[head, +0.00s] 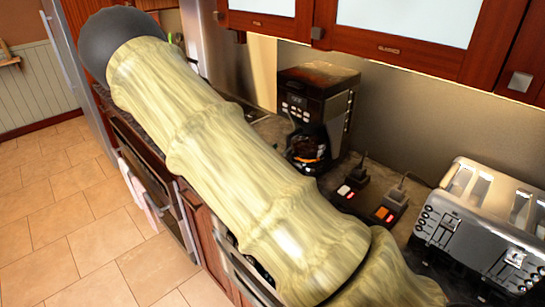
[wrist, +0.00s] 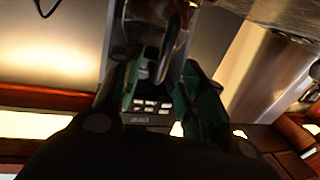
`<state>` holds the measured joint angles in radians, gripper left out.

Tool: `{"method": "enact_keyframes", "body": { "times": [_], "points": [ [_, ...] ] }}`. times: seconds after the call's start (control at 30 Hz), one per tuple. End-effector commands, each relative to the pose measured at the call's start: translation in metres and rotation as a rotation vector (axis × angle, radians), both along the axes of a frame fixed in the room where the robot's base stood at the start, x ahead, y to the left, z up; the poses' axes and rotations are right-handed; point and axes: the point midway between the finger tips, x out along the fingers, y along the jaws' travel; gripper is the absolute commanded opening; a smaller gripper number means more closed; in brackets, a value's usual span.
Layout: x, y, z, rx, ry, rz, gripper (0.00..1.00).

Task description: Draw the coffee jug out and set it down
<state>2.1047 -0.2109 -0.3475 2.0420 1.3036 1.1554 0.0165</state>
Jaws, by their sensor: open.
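The coffee jug (head: 308,148), dark glass with a black handle, stands inside the black coffee maker (head: 322,95) on the counter. In the wrist view, which is turned upside down, my gripper (wrist: 160,72) is open, with one dark green finger on each side. The jug's handle (wrist: 150,62) appears between or just beyond the fingertips; whether they touch it I cannot tell. The coffee maker's buttons (wrist: 150,105) show behind. In the head view my pale, sleeved arm crosses the picture and my gripper cannot be made out.
A silver toaster (head: 487,215) stands further right. Wooden wall cabinets (head: 400,25) hang above. An oven (head: 150,185) is at the left, below counter level.

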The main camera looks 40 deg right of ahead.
Motion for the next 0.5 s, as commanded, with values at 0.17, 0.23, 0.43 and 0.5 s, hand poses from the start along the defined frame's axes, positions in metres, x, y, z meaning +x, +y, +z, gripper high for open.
{"method": "enact_keyframes", "body": {
  "times": [0.17, 0.23, 0.43, 0.5],
  "points": [
    [0.008, -0.026, 0.001, -0.001, 0.002, -0.001, 0.41],
    [0.011, -0.036, 0.001, -0.001, 0.003, 0.0, 0.41],
    [0.017, -0.055, 0.0, 0.0, 0.002, 0.0, 0.41],
    [0.018, -0.059, -0.001, 0.0, 0.001, 0.001, 0.41]
  ]
}}
